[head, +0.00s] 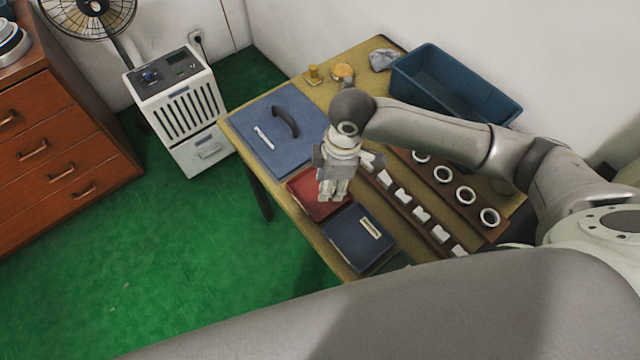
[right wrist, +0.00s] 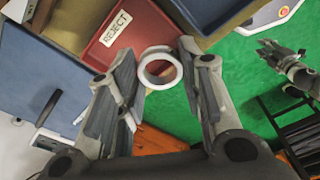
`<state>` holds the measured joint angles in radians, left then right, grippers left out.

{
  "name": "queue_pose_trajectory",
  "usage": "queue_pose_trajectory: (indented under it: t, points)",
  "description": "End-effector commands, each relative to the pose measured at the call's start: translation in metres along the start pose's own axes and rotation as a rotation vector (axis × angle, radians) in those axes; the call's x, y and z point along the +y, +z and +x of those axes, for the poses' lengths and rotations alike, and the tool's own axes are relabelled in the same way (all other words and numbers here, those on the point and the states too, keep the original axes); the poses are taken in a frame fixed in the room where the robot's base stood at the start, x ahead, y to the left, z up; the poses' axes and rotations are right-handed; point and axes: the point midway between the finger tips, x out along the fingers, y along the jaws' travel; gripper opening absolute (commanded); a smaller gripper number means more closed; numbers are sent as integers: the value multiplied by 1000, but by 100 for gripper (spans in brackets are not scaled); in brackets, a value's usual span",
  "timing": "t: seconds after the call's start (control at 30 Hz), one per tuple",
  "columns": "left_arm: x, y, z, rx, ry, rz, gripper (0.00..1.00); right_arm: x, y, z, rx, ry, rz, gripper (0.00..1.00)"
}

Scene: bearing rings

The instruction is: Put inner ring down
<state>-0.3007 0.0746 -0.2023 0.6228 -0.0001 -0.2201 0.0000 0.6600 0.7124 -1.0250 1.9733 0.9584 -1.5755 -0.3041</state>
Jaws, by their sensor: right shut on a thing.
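My right gripper (head: 333,194) points down over the red tray (head: 303,181) on the table. In the right wrist view it is shut on a pale metal inner ring (right wrist: 148,80), held between the fingertips with its opening facing the camera. The red tray, labelled REJECT (right wrist: 115,28), shows behind and left of the ring; the ring appears above it, but I cannot tell the height. In the head view the gripper hides the ring. My left gripper (right wrist: 283,62) is small at the right of the wrist view, over the green floor, with its fingers unclear.
A blue tray (head: 352,243) adjoins the red tray; a blue mat (head: 262,112) with a dark curved handle and white tool lies on the other side. Brown racks (head: 433,183) hold several rings and pale pieces. A blue bin (head: 463,90) stands at the back.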

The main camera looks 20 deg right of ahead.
Motion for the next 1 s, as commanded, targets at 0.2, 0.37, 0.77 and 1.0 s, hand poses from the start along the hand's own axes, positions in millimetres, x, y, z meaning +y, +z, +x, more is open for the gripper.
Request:
queue_pose_trajectory:
  t: [0.2,0.37,0.77,1.0]
  points:
    - [0,-1,0,1,0,1,33,24,-7,36,-2,-3,3,11]
    - [-2,0,0,1,-2,1,33,33,-10,49,-1,-1,2,11]
    - [-6,1,-6,-3,-7,-1,33,39,-9,85,-2,-1,0,11]
    - [-6,1,-5,-4,-7,-1,33,39,-8,88,-2,0,0,11]
